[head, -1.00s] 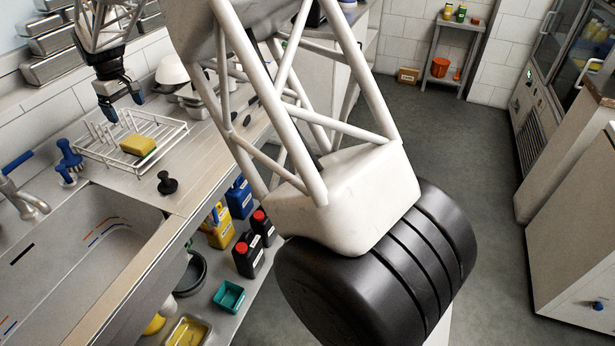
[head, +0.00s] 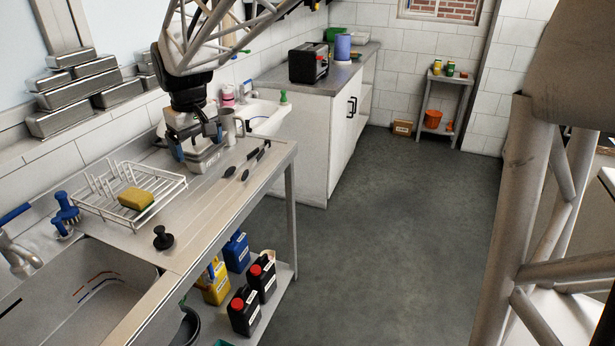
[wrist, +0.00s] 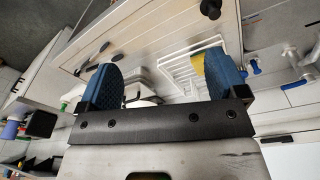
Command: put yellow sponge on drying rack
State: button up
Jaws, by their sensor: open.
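The yellow sponge (head: 136,199) lies in the white wire drying rack (head: 165,188) on the steel counter, near the rack's front right side. In the wrist view, the sponge (wrist: 197,64) is partly hidden behind one finger, and part of the rack (wrist: 182,62) shows between the fingers. My gripper (head: 199,147) is open and empty. It is to the right of the rack, above the counter by a scale-like appliance, and apart from the sponge. Its two blue fingers (wrist: 164,88) stand wide apart in the wrist view.
A black knob-like stopper (head: 162,238) stands in front of the rack, by the sink (head: 95,285). Dark utensils (head: 252,160) lie on the right of the counter. Steel containers (head: 75,90) line the wall ledge. Bottles (head: 245,310) stand on the shelf below.

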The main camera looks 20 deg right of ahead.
jog(key=s+d+f+m, duration=0.1)
jog(key=s+d, duration=0.3)
jog(key=s, duration=0.7)
jog(key=s+d+f+m+t, duration=0.1)
jog(key=s+d, duration=0.4)
jog(key=s, duration=0.6)
jog(key=s+d+f+m, duration=0.3)
jog(key=s+d, duration=0.1)
jog(key=s, duration=0.7)
jog(key=shift+s+d+f, duration=0.15)
jog(key=shift+d+f, duration=0.1)
jog(key=shift+d, duration=0.1)
